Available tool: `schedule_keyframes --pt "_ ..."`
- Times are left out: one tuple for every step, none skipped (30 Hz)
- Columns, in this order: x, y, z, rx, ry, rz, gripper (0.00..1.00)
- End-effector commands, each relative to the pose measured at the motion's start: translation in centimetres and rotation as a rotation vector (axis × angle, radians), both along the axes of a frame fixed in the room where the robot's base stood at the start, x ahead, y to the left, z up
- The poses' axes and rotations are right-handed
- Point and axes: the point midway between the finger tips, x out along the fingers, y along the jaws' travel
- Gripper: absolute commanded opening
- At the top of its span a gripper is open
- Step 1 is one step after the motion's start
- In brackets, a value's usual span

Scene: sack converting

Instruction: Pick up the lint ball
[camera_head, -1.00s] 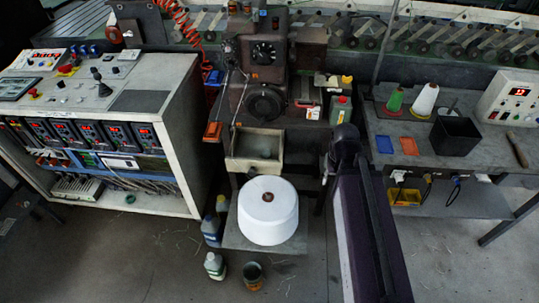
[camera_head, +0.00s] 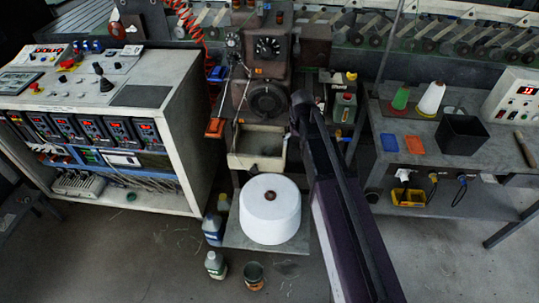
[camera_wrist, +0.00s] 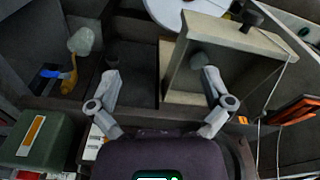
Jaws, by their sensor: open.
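A grey, fuzzy lump that looks like the lint ball (camera_wrist: 203,62) lies inside the open cream tray (camera_wrist: 178,98) in the wrist view. Its lower part is close to my right-hand fingertip in the picture and partly covered by it. My gripper (camera_wrist: 161,78) is open and empty, its fingers spread, with the tray's side wall between them. In the head view, the tray (camera_head: 233,161) sticks out below the dark machine, and its inside is dim, so the lump is hard to make out there. My arm hides the gripper in that view.
A large white cone (camera_head: 270,212) stands on a low shelf in front of the tray. A green bottle (camera_wrist: 45,140) stands close beside my gripper. A pale rounded object (camera_wrist: 81,40) and an orange part (camera_wrist: 292,110) flank the area. Bottles stand on the floor.

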Motion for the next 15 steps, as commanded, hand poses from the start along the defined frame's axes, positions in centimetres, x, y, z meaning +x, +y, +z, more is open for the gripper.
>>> schedule_keyframes --pt "2.5 2.1 -0.6 0.001 -0.007 0.028 1.00" --pt "3.4 3.0 -0.7 0.003 -0.012 0.041 1.00" --pt "4.4 4.2 -0.8 0.003 -0.017 0.058 1.00" --pt "5.1 5.0 -0.9 0.004 -0.021 0.069 1.00" --pt "5.7 5.8 -1.0 0.006 -0.025 0.079 1.00" --pt "6.4 6.7 -1.1 0.007 -0.029 0.092 1.00" --pt "6.9 7.4 -1.2 0.008 -0.032 0.101 1.00" --pt "7.2 7.9 -1.3 0.008 -0.034 0.108 1.00" --pt "7.7 8.5 -1.3 0.009 -0.037 0.116 1.00" --pt "7.9 8.9 -1.4 0.010 -0.039 0.121 1.00" --pt "8.1 9.2 -1.4 0.010 -0.040 0.125 1.00" --pt "8.2 9.6 -1.4 0.010 -0.041 0.130 1.00" --pt "8.3 9.7 -1.4 0.010 -0.042 0.132 1.00" --pt "8.4 9.8 -1.4 0.010 -0.043 0.134 1.00" --pt "8.4 9.9 -1.4 0.010 -0.043 0.135 1.00"
